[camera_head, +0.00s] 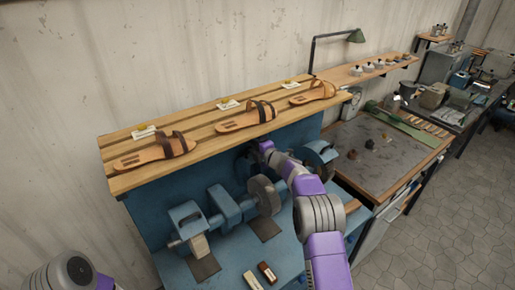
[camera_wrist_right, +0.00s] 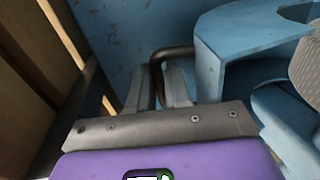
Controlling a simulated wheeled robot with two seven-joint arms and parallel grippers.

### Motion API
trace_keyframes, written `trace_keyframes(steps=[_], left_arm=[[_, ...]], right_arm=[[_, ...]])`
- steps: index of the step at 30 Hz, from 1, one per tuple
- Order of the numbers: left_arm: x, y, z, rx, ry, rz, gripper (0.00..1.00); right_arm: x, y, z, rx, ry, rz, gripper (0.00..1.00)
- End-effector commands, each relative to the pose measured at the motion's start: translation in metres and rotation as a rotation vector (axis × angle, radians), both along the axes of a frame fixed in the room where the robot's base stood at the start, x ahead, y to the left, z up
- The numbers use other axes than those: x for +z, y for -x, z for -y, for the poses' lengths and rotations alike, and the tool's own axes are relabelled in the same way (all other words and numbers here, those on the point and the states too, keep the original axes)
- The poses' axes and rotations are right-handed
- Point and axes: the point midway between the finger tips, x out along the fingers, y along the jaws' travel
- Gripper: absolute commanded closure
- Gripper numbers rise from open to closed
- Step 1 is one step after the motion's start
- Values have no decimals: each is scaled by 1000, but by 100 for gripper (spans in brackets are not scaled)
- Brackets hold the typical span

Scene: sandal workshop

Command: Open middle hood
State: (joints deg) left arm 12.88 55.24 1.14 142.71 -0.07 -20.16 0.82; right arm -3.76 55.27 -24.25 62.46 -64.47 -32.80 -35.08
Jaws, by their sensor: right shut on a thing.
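My right gripper (camera_head: 266,148) reaches to the back of the blue grinding machine. In the right wrist view its fingers (camera_wrist_right: 168,88) are shut on a dark bent bar handle (camera_wrist_right: 172,52). The handle runs toward a blue curved hood (camera_wrist_right: 212,62) just right of the fingers. In the head view the middle hood (camera_head: 244,165) is mostly hidden behind my right arm and the grey wheel (camera_head: 262,194); how far it is open cannot be told. Another blue hood (camera_head: 318,150) stands to its right. My left gripper is out of view; only part of my left arm shows at lower left.
A wooden slatted shelf (camera_head: 205,122) with several sandals runs above the machine, close to my right gripper. Blue housings (camera_head: 222,205) stand to the left. Two small blocks (camera_head: 266,271) lie on the bench front. A workbench (camera_head: 385,160) stands at right.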

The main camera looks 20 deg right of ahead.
Motion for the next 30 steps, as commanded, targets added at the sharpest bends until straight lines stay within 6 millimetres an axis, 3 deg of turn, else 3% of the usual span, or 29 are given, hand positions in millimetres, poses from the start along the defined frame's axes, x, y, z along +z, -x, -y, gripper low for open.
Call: trace_keyframes(steps=[16, 17, 19, 30], left_arm=[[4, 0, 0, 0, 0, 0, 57], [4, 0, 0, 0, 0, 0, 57], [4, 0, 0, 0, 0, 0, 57], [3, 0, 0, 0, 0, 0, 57]], right_arm=[[2, -6, -2, 1, -1, 3, 100], [2, -6, -2, 1, -1, 3, 80], [2, -6, -2, 1, -1, 2, 69], [1, -3, -1, 0, 0, 1, 69]])
